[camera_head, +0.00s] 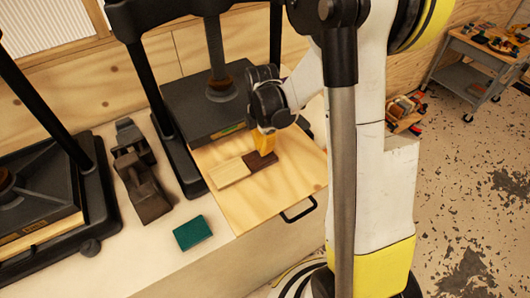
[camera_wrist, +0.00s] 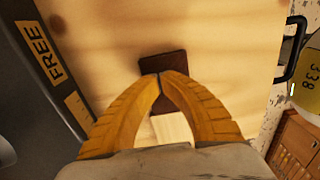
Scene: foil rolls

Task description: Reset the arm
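My gripper (camera_head: 264,152) has yellow fingers and points down over a pale plywood board (camera_head: 265,205). In the wrist view its fingertips (camera_wrist: 160,77) meet, and nothing shows held between them. A dark brown flat block (camera_head: 263,160) lies on the board right at or under the fingertips; it also shows in the wrist view (camera_wrist: 162,64). I cannot tell whether the tips touch it. A light wooden block (camera_head: 229,173) lies end to end with the brown one, and is partly hidden by the fingers in the wrist view (camera_wrist: 172,128).
A black press (camera_head: 205,105) stands behind the board, with another press (camera_head: 45,180) at left. A dark metal tool (camera_head: 140,175) and a green block (camera_head: 192,232) lie on the bench. A black handle (camera_head: 299,211) is at the board's front edge. A cart (camera_head: 470,65) stands far right.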

